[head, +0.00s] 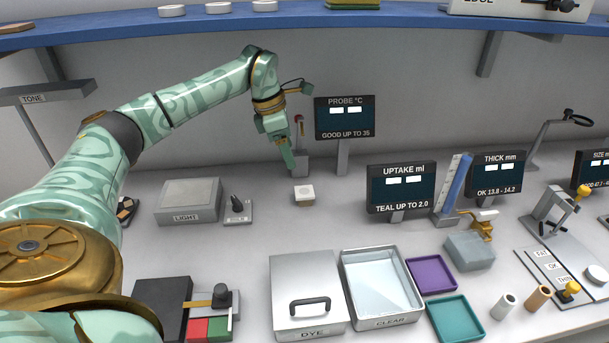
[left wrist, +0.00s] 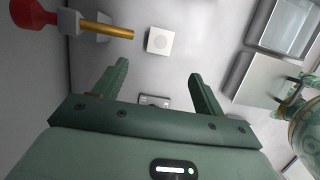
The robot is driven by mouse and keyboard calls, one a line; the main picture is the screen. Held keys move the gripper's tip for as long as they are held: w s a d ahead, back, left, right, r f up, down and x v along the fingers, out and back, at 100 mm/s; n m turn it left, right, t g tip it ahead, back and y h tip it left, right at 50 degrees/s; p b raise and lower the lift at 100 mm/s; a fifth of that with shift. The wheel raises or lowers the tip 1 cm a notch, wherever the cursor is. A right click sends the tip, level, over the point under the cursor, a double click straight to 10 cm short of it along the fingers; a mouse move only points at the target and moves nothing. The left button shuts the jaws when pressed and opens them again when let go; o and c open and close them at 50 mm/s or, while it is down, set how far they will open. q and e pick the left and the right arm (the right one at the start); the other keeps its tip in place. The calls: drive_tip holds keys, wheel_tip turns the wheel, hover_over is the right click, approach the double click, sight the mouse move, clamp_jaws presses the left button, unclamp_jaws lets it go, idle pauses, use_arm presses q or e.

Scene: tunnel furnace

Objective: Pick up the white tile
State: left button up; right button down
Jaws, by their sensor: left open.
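The white tile (head: 304,195) is a small, pale square block with a round mark on top. It lies flat on the bench below the probe display. It also shows in the left wrist view (left wrist: 159,41), beyond the gap between the fingertips. My left gripper (head: 288,158) is above and slightly left of the tile in the head view, pointing down. Its two green fingers are apart with nothing between them in the left wrist view (left wrist: 157,72). The tile is apart from the fingers. My right gripper is not in view.
A probe (left wrist: 110,28) with a red bulb and gold rod stands close to the left finger. The probe display (head: 344,118) is right of the gripper. Bench around the tile is clear.

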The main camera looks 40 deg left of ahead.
use_arm(q)
drive_tip(key=b, duration=0.3)
hover_over(304, 191)
drive_tip(key=s+a, duration=0.1)
drive_tip(key=a, duration=0.1)
drive_tip(key=x, duration=0.2)
drive_tip(key=s+x, duration=0.1)
drive_tip(key=x, duration=0.3)
drive_tip(key=shift+s+a+f, duration=0.15)
drive_tip(key=shift+a+f, duration=0.15)
drive_tip(key=shift+f, duration=0.5)
drive_tip(key=f+b, duration=0.1)
drive_tip(key=f, duration=0.1)
drive_tip(key=d+f, duration=0.1)
drive_tip(key=shift+d+f+b, duration=0.1)
drive_tip(key=shift+f+b, duration=0.25)
drive_tip(key=shift+b, duration=0.05)
drive_tip(key=shift+w+f, duration=0.3)
drive_tip(key=shift+w, duration=0.05)
drive_tip(key=shift+r, duration=0.15)
drive_tip(key=c, duration=1.1)
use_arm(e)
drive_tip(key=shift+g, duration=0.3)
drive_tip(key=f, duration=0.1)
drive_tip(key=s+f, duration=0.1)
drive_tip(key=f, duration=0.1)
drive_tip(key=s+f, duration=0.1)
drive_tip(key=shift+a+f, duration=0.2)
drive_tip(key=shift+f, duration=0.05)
